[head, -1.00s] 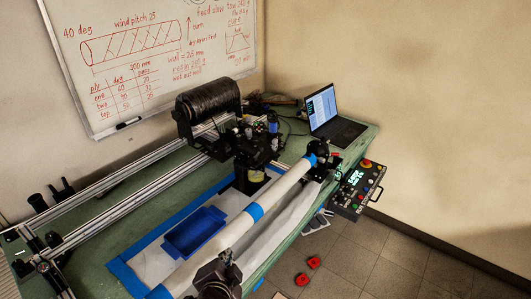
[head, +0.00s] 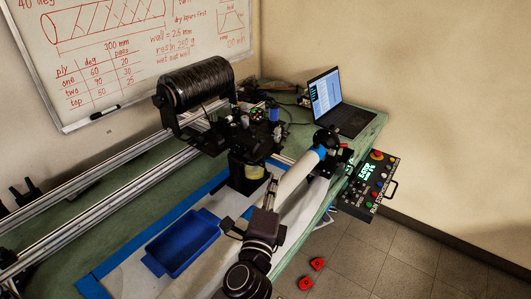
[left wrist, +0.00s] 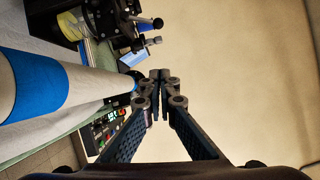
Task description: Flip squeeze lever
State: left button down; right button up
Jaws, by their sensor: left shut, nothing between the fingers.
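The black winding carriage head (head: 250,135) stands over the table at the right end of the rails. My left gripper (head: 273,182) is over the white tube (head: 297,172), below the carriage head in the picture. In the left wrist view its fingers (left wrist: 160,76) meet at the tips, shut and empty, apart from the knob. My right gripper is not in view.
A blue tray (head: 182,243) lies left of the tube. A black spool (head: 196,88) sits above the rails. A laptop (head: 335,103) stands at the back right, with a control box (head: 369,186) at the table's edge. A whiteboard (head: 150,45) hangs behind.

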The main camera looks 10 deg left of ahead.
pick_arm(q)
jog(key=w, duration=0.2)
jog(key=w+r+p, duration=0.1)
jog(key=w, duration=0.1)
jog(key=shift+w+a, duration=0.15)
jog(key=shift+w, duration=0.05)
jog(key=w+p, duration=0.1)
jog(key=w, duration=0.5)
jog(key=shift+a+p, duration=0.15)
jog(key=shift+p, duration=0.15)
jog(key=a, duration=0.1)
jog(key=a+p, duration=0.1)
jog(key=a, duration=0.2)
jog(key=shift+w+r+p, duration=0.1)
jog(key=shift+r+p, duration=0.15)
jog(key=shift+p, duration=0.15)
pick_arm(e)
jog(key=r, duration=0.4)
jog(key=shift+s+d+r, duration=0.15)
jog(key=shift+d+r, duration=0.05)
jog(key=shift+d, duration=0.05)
pick_arm(q)
jog(key=shift+d, duration=0.1)
